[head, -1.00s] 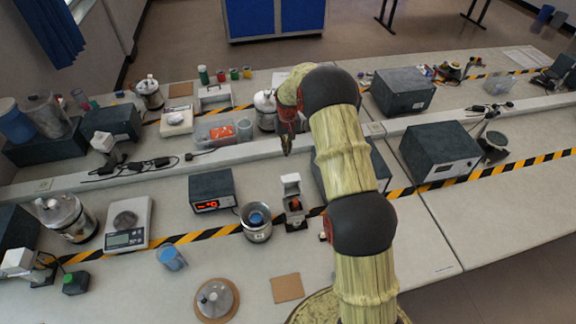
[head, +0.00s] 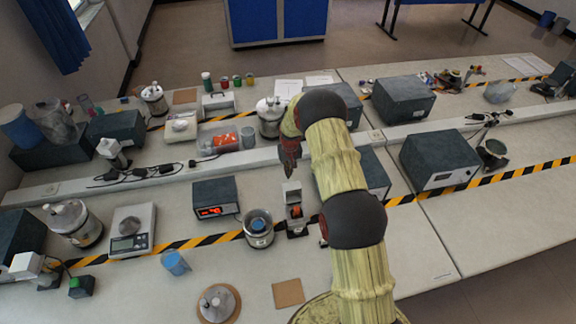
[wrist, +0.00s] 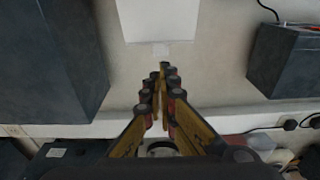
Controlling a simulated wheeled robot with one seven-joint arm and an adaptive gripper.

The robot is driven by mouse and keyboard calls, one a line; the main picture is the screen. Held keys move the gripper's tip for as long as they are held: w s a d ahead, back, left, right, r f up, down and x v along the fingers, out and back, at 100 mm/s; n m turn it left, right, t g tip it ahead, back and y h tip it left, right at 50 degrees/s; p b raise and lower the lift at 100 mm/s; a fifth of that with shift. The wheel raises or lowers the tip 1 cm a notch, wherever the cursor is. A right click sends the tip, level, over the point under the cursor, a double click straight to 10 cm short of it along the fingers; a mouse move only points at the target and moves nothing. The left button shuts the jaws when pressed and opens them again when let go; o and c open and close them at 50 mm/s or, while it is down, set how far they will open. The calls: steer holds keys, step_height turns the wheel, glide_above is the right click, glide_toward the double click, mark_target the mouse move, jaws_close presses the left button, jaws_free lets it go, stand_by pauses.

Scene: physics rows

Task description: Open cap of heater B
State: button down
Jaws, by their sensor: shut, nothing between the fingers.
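A small switch unit (head: 296,222) with a dark base and an orange-red part stands on the near bench, right of the metal cup. Its white cap (head: 291,190) stands raised behind the orange-red part. No label is legible, so I cannot tell whether this is heater B. My gripper (head: 289,175) is shut and empty, just above and behind the white cap in the head view. In the wrist view my gripper (wrist: 163,68) has its fingertips together just short of a white panel (wrist: 158,18) with a small tab, probably the cap. Contact cannot be told.
A metal cup (head: 258,232) and a dark box with a red display (head: 214,198) stand to the left. A dark box stands behind my arm. Similar white-capped units stand at the rear left (head: 112,150) and front left (head: 26,264). A brown square (head: 288,293) lies in front.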

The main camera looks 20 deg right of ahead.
steer(key=shift+s+a, duration=0.15)
steer(key=shift+s, duration=0.65)
steer(key=shift+r, duration=0.1)
steer(key=shift+s+a+r+t+b, duration=0.2)
steer(key=shift+s+r+t+b, duration=0.35)
steer(key=shift+s+t+b, duration=0.25)
steer(key=shift+s+a+r+b, duration=0.1)
steer(key=shift+s+r+b, duration=0.3)
steer(key=shift+s, duration=0.1)
steer(key=shift+r, duration=0.1)
steer(key=shift+r, duration=0.3)
steer(key=v, duration=1.1)
steer(key=shift+a, duration=0.15)
